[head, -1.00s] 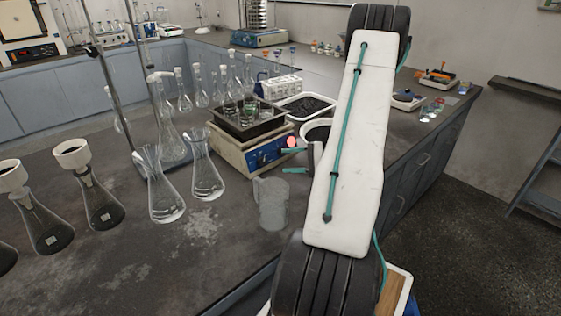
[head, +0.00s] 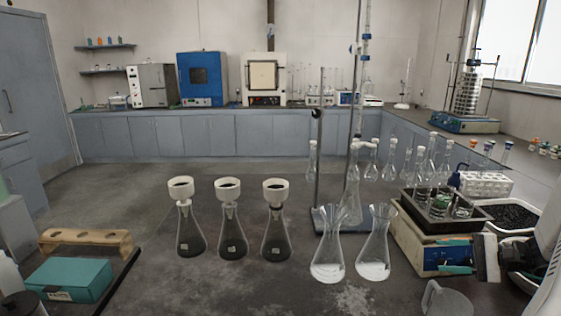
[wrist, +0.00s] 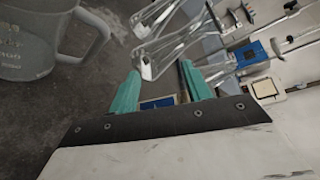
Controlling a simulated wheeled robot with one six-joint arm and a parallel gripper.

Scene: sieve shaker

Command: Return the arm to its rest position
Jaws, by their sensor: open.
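My gripper (head: 458,254) is at the right of the head view, in front of the shaker with the blue panel. Its teal fingers also show in the wrist view (wrist: 162,86), spread apart with nothing held between them. Part of my white arm shows at the right edge of the head view; the rest of the arm is out of the picture.
Several funnel-topped dark flasks (head: 230,232) stand further left. A tall clamp stand (head: 320,150) rises behind. A black-filled white tray (head: 512,216) is at the right.

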